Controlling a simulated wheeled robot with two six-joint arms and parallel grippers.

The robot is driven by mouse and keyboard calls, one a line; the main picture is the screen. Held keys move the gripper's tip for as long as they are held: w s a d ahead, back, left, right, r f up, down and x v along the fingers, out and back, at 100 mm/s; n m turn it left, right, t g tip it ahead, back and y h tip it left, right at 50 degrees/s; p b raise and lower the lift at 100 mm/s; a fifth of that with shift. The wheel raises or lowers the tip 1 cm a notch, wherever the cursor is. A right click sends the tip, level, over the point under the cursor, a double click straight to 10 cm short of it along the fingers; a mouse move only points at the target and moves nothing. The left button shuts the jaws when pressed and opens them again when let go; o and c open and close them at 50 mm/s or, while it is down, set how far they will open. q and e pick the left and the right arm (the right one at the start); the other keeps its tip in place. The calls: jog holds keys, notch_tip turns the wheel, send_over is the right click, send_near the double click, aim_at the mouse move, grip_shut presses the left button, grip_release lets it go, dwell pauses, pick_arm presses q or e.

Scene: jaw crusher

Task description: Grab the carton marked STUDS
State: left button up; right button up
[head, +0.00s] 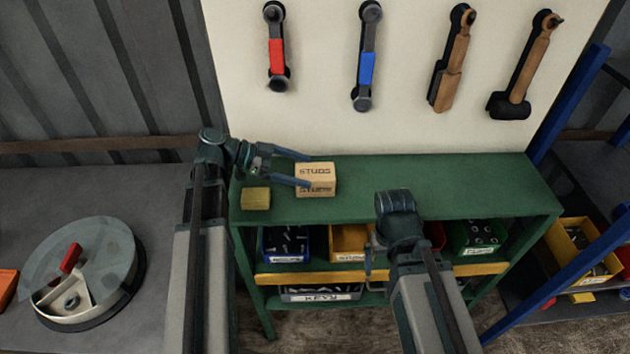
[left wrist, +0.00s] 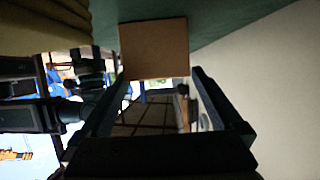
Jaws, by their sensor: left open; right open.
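The carton marked STUDS (head: 316,181) is a small tan box standing on the green bench top. It also shows in the left wrist view (left wrist: 154,48), just beyond the fingertips. My left gripper (head: 307,170) is open, its two blue fingers reaching right toward the carton. One finger lies by its back left corner and the other by its front left side; I cannot tell whether they touch it. My right gripper (head: 370,262) is in front of the bench's shelf, low and away from the carton; its fingers are hard to make out.
A small yellowish box (head: 256,198) sits on the bench top (head: 440,190) left of the carton. Bins of parts, including a blue one (head: 285,244) and a green one (head: 480,238), fill the shelf below. Tools hang on the wall panel. The bench top right of the carton is clear.

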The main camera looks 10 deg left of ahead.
aim_at(315, 175)
pick_arm(q)
jog(key=b+x, duration=0.1)
jog(key=x, duration=0.3)
jog(key=shift+s+a+f+b, duration=0.15)
jog(key=shift+s+f+b, duration=0.05)
jog(key=shift+f+b, duration=0.2)
jog(key=shift+w+d, duration=0.15)
jog(key=shift+d, duration=0.15)
pick_arm(e)
notch_tip(315, 175, down, 2)
jog(key=shift+f, duration=0.15)
pick_arm(q)
grip_shut()
jog(key=shift+r, duration=0.1)
